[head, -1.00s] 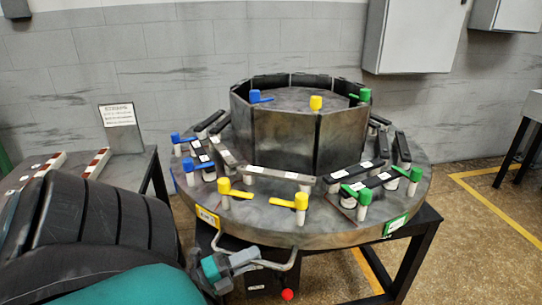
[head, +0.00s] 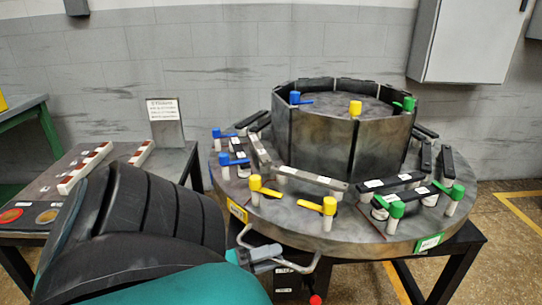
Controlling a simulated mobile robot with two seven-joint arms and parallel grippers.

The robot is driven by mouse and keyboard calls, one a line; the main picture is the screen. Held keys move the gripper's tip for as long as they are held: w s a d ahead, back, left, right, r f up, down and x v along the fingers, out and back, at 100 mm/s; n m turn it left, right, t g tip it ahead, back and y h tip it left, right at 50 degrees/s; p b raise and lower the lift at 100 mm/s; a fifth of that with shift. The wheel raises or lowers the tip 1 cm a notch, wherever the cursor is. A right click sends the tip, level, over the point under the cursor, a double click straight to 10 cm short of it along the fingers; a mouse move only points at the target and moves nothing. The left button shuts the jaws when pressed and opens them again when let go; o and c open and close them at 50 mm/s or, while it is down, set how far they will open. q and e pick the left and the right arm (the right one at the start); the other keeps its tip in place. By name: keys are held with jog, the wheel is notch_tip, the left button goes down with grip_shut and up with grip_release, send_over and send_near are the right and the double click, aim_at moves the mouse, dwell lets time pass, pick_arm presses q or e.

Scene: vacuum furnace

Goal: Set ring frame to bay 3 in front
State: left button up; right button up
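The ring frame (head: 285,222) is a round grey disc on a dark stand, with blue, yellow and green clamps around its top. A yellow tag (head: 238,211) sits on its front-left rim and a green tag (head: 430,243) on its front-right rim. A bent metal handle (head: 313,264) sticks out at the front. My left gripper (head: 276,258) is at the left part of this handle, its fingertips overlapping it in the head view. Whether its fingers are closed on the bar cannot be made out. My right gripper is not in view. The tag lettering is too small to read.
An eight-sided grey drum (head: 322,142) stands in the ring's middle. A side table (head: 90,205) at left holds red-and-white bars (head: 85,168), round buttons and a sign (head: 163,112). A red ball (head: 315,300) shows below the handle. Open floor lies at right.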

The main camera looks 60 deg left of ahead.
pick_arm(q)
jog(key=v, duration=1.3)
jog(key=shift+b, duration=0.4)
